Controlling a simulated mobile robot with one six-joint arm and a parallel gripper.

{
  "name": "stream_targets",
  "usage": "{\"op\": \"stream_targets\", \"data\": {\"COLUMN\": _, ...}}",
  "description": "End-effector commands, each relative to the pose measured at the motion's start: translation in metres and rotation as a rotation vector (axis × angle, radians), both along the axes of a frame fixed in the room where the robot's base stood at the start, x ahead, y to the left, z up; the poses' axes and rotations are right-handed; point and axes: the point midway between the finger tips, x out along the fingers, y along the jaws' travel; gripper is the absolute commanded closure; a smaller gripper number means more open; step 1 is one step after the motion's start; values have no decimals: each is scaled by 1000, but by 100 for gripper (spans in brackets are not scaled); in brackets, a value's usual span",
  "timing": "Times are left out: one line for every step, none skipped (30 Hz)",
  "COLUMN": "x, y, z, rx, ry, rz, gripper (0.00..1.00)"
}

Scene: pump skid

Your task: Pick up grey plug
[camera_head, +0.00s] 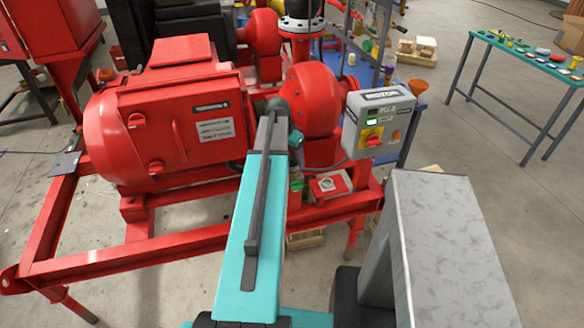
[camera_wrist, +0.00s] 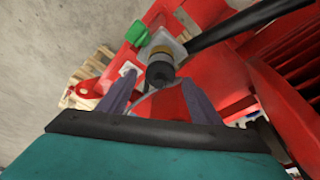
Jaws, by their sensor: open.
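A dark grey, round-ended plug (camera_wrist: 160,72) shows in the wrist view, with a brass-coloured ring (camera_wrist: 160,52) behind it on a pale metal fitting (camera_wrist: 170,42). My gripper (camera_wrist: 158,92) is open. Its two grey fingers stand apart, one on each side below the plug in the picture. I see no clear contact, and the depth between fingertips and plug is hard to tell. In the head view my teal arm covers this spot, and I cannot make out the plug there.
A green part (camera_wrist: 137,33) and a black bar (camera_wrist: 250,22) sit close to the fitting. Red skid frame (camera_wrist: 215,75) surrounds it. In the head view the red motor (camera_head: 165,125) is left, the grey motor control box (camera_head: 378,122) right, and a green table (camera_head: 520,62) far right.

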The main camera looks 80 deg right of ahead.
Motion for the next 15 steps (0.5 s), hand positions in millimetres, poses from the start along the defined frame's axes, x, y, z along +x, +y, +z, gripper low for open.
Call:
{"op": "stream_targets", "data": {"x": -1, "y": -1, "z": -4, "rx": 1, "ry": 0, "rz": 0, "gripper": 41}}
{"op": "stream_targets", "data": {"x": -1, "y": -2, "z": -6, "rx": 1, "ry": 0, "rz": 0, "gripper": 41}}
{"op": "stream_targets", "data": {"x": -1, "y": -2, "z": -8, "rx": 1, "ry": 0, "rz": 0, "gripper": 41}}
{"op": "stream_targets", "data": {"x": -1, "y": -2, "z": -9, "rx": 1, "ry": 0, "rz": 0, "gripper": 41}}
{"op": "stream_targets", "data": {"x": -2, "y": -3, "z": -10, "rx": 1, "ry": 0, "rz": 0, "gripper": 41}}
{"op": "stream_targets", "data": {"x": -2, "y": -3, "z": -12, "rx": 0, "ry": 0, "rz": 0, "gripper": 41}}
{"op": "stream_targets", "data": {"x": -2, "y": -3, "z": -12, "rx": 0, "ry": 0, "rz": 0, "gripper": 41}}
{"op": "stream_targets", "data": {"x": -2, "y": -3, "z": -13, "rx": 0, "ry": 0, "rz": 0, "gripper": 41}}
{"op": "stream_targets", "data": {"x": -2, "y": -3, "z": -13, "rx": 0, "ry": 0, "rz": 0, "gripper": 41}}
{"op": "stream_targets", "data": {"x": -2, "y": -3, "z": -13, "rx": 0, "ry": 0, "rz": 0, "gripper": 41}}
{"op": "stream_targets", "data": {"x": -2, "y": -3, "z": -13, "rx": 0, "ry": 0, "rz": 0, "gripper": 41}}
{"op": "stream_targets", "data": {"x": -2, "y": -3, "z": -13, "rx": 0, "ry": 0, "rz": 0, "gripper": 41}}
{"op": "stream_targets", "data": {"x": -2, "y": -3, "z": -13, "rx": 0, "ry": 0, "rz": 0, "gripper": 41}}
{"op": "stream_targets", "data": {"x": -2, "y": -3, "z": -13, "rx": 0, "ry": 0, "rz": 0, "gripper": 41}}
{"op": "stream_targets", "data": {"x": -2, "y": -3, "z": -13, "rx": 0, "ry": 0, "rz": 0, "gripper": 41}}
